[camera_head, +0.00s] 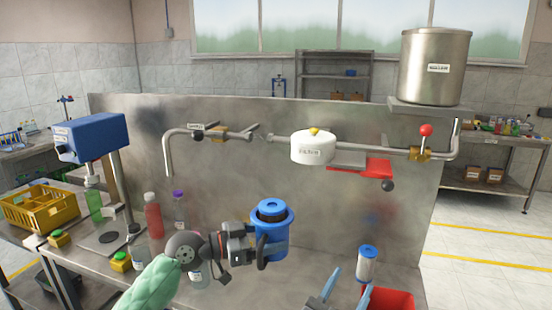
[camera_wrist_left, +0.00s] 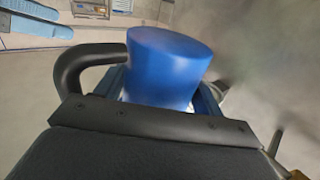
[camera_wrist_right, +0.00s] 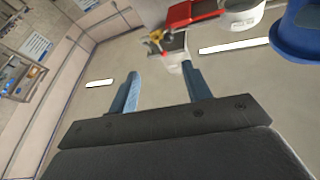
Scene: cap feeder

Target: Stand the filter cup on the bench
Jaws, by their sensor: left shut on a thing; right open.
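The filter cup is a blue cup (camera_head: 272,215) with a wide rim and a dark inside. My left gripper (camera_head: 264,246) is shut on it and holds it upright above the bench (camera_head: 240,285), in front of the steel back panel. In the left wrist view the blue cup (camera_wrist_left: 165,65) sits between the fingers, with a dark curved handle (camera_wrist_left: 85,65) beside it. My right gripper (camera_head: 340,292) is open and empty at the lower right of the head view. Its two blue fingers (camera_wrist_right: 160,92) are spread in the right wrist view, with the blue cup (camera_wrist_right: 300,30) at upper right.
A white filter cartridge (camera_head: 367,268) with a blue top and a red bin (camera_head: 392,299) stand at the bench's right. A white housing (camera_head: 313,149) hangs on the pipe above. Bottles (camera_head: 153,215) and a blue capping machine (camera_head: 90,137) are at left.

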